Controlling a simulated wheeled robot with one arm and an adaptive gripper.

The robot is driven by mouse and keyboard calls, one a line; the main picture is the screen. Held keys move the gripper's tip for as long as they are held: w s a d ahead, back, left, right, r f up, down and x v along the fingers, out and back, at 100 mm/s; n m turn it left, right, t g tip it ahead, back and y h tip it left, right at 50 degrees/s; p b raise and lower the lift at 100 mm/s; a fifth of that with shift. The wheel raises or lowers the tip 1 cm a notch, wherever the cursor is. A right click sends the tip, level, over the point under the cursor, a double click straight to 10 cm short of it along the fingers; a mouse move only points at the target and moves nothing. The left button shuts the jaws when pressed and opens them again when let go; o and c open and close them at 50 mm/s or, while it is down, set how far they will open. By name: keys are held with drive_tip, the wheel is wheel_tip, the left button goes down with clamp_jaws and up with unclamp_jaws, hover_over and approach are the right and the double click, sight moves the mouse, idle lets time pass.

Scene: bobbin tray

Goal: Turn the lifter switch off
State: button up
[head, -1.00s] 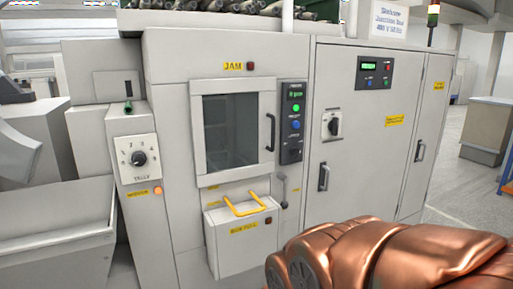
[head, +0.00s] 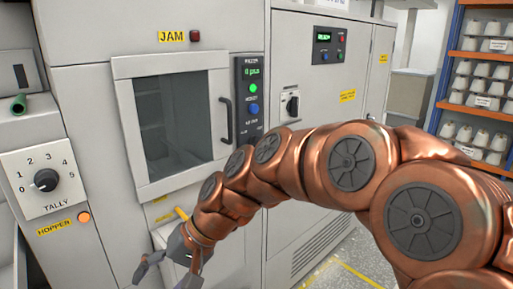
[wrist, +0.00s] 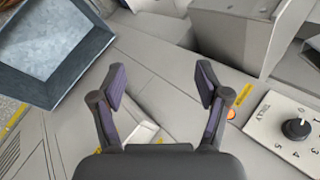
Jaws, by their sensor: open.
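My gripper (head: 168,270) is open and empty, low in front of the machine at the bottom of the head view. In the wrist view its two fingers (wrist: 161,85) are spread apart with nothing between them. A dark control panel (head: 250,95) has a lit display, a green button and a blue button. The small lettering under the blue button is hard to read. A black rotary switch (head: 292,105) on a white plate is on the cabinet to its right. I cannot tell for sure which control is the lifter switch. My arm hides the area below the panel.
The TALLY dial (head: 45,180) and an orange lamp (head: 84,217) marked HOPPER are at the left. The machine's windowed door (head: 125,110) has a black handle. A JAM lamp (head: 195,37) is above it. Shelves of bobbins (head: 447,90) stand at the far right.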

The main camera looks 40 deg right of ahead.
drive_tip(key=w+d+r+m+t+y+b, duration=0.1)
drive_tip(key=w+d+r+m+t, duration=0.3)
drive_tip(key=w+d, duration=0.4)
drive_tip(key=w+d+r+m+t+y+b, duration=0.1)
drive_tip(key=w+d+r+m+t, duration=0.35)
drive_tip(key=w+d, duration=0.4)
drive_tip(key=m+t+h, duration=0.7)
drive_tip(key=m, duration=0.5)
approach(258, 140)
drive_tip(key=shift+n, duration=0.25)
drive_tip(key=shift+w+a+f, duration=0.15)
drive_tip(key=shift+w+a, duration=0.1)
drive_tip(key=shift+w, duration=1.4)
drive_tip(key=shift+w+a+f, duration=0.15)
drive_tip(key=shift+w+a, duration=0.1)
drive_tip(key=shift+w, duration=1.45)
drive_tip(key=shift+w+a+f, duration=0.15)
drive_tip(key=shift+w+a, duration=0.1)
drive_tip(key=shift+w, duration=1.4)
drive_tip(key=c, duration=1.2)
